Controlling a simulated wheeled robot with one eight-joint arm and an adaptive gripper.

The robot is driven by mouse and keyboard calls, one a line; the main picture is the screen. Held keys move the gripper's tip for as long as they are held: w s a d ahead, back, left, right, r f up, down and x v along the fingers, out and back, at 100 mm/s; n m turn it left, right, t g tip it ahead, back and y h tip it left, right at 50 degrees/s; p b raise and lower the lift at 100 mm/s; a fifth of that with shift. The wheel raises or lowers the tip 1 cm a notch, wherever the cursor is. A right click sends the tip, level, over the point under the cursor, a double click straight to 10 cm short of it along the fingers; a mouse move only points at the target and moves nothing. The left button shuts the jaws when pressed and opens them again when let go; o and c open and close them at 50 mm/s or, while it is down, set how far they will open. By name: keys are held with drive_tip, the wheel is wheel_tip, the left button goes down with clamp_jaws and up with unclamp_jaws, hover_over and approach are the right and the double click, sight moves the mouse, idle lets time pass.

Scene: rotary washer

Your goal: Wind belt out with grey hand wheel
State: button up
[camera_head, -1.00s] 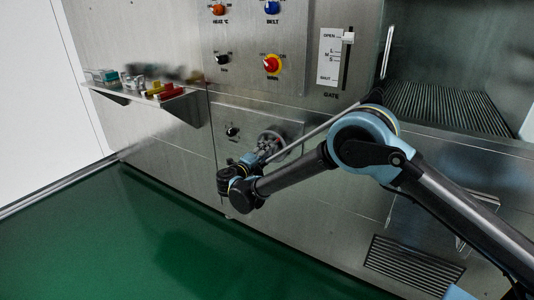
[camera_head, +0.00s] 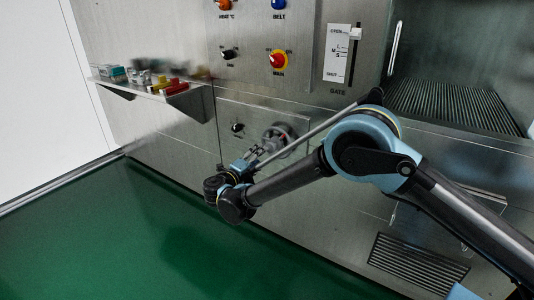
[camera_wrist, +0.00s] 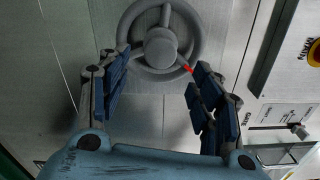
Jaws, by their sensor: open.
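The grey hand wheel (camera_head: 278,137) is mounted on the lower panel of the steel washer front. It also shows in the wrist view (camera_wrist: 160,41) at the top middle, with a round hub, spokes and a red mark at its lower right. My gripper (camera_head: 262,151) is in front of the wheel, just to its lower left in the head view. In the wrist view my gripper (camera_wrist: 161,63) is open, with one finger at each side of the wheel's lower part. Nothing is held between the fingers. I cannot tell whether the fingers touch the rim.
A small black knob (camera_head: 237,128) is left of the wheel. Above are the blue belt knob (camera_head: 279,5), the red-yellow main switch (camera_head: 278,59) and the gate slider (camera_head: 355,34). A shelf (camera_head: 190,89) with small coloured items juts out at left. The green floor is clear.

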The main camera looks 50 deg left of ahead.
drive_tip(key=shift+v, duration=1.8)
